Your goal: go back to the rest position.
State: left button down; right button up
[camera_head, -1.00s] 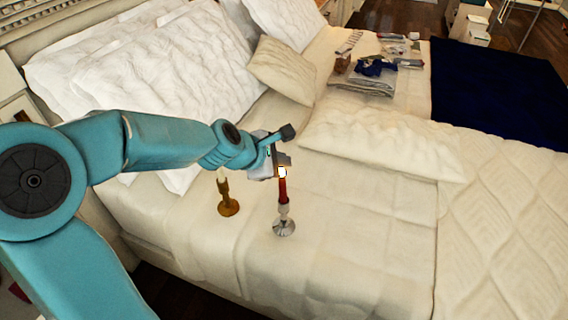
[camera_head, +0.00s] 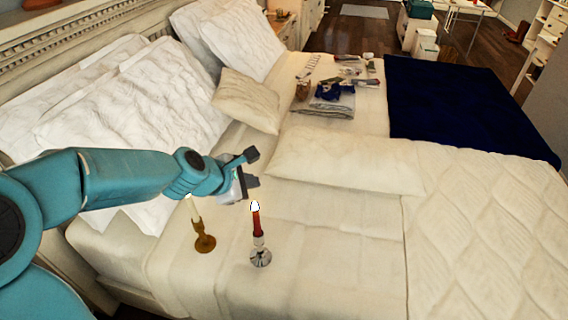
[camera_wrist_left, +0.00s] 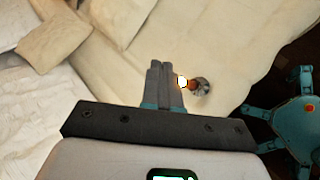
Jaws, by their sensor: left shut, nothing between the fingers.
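My left gripper (camera_head: 254,168) is shut and empty. In the head view it hangs over the bed's near part, just above and left of a red candle (camera_head: 257,222) with a lit tip. The red candle stands upright in a silver holder (camera_head: 260,257) on the bed. In the left wrist view the shut fingers (camera_wrist_left: 161,66) point over the bed, with the lit candle (camera_wrist_left: 189,82) just right of them. A brass candle holder (camera_head: 204,241) with a pale candle stands to the left, partly near my arm. My right gripper is not in view.
The bed (camera_head: 330,235) holds white pillows (camera_head: 135,100), a small cushion (camera_head: 246,100), a long pillow (camera_head: 345,162) and a pile of folded clothes (camera_head: 330,98). A dark blue blanket (camera_head: 460,105) covers the far right. The sheet right of the candles is clear.

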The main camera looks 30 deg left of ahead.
pick_arm(q)
jog(key=s+d+f+m+g+h, duration=0.1)
jog(key=s+d+f+g, duration=0.15)
jog(key=d+f, duration=0.45)
jog(key=s+d+f+m+g+h, duration=0.1)
jog(key=s+d+f+m+g, duration=0.15)
jog(key=f, duration=0.85)
jog(key=s+d+f+m+g, duration=0.1)
jog(key=s+d+f+m, duration=0.3)
jog(key=s+f+m, duration=0.3)
jog(key=s+d+f+m+g, duration=0.2)
jog(key=s+d+f+m, duration=0.3)
jog(key=m, duration=0.7)
jog(key=s+f, duration=0.2)
jog(key=s, duration=0.1)
jog(key=shift+g, duration=0.3)
jog(key=shift+s+d, duration=0.1)
